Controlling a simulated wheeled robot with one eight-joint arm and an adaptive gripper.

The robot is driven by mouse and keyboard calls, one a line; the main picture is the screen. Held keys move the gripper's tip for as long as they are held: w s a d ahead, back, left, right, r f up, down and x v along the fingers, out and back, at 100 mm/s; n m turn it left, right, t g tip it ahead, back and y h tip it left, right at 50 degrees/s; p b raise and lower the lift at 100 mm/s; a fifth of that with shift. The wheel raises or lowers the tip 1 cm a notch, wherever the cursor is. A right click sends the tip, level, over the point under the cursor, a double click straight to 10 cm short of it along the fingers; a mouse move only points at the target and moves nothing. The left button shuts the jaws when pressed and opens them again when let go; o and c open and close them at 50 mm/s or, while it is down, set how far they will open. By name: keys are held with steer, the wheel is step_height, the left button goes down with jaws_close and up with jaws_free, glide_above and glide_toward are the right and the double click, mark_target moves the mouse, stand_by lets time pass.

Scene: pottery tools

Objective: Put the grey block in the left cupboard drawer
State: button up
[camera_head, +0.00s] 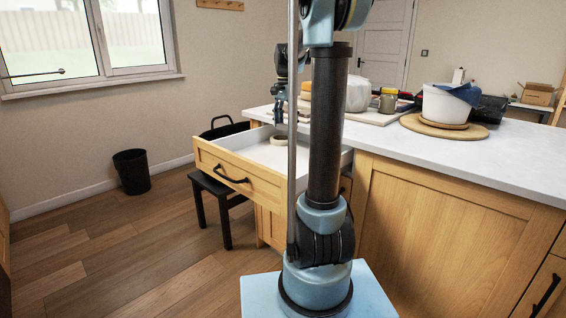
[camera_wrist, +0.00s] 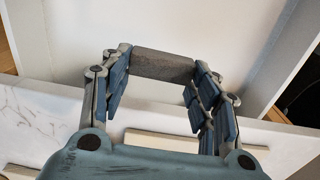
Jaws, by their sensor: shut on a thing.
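The grey block (camera_wrist: 162,66) is a dark, rough bar held between the fingertips of my gripper (camera_wrist: 160,75) in the wrist view. The cupboard drawer (camera_head: 240,176) is pulled open at the left end of the counter in the head view. Its pale inside also shows beneath the block in the wrist view (camera_wrist: 190,22). In the head view my gripper (camera_head: 279,114) is above the drawer's far part, partly behind my arm, and the block cannot be made out there. The block's height above the drawer floor is hard to tell.
The white countertop (camera_head: 450,160) borders the drawer and holds a white pot (camera_head: 446,106) on a round board (camera_head: 412,124). A black chair (camera_head: 215,186) stands beside the drawer, and a black bin (camera_head: 131,171) by the wall.

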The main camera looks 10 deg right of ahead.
steer(key=shift+f, duration=5)
steer(key=shift+f, duration=0.6)
steer(key=o, duration=0.7)
steer(key=shift+c, duration=0.2)
steer(key=shift+r, duration=0.1)
step_height(320, 180, up, 13)
steer(key=shift+r, duration=0.1)
steer(key=shift+a, duration=0.1)
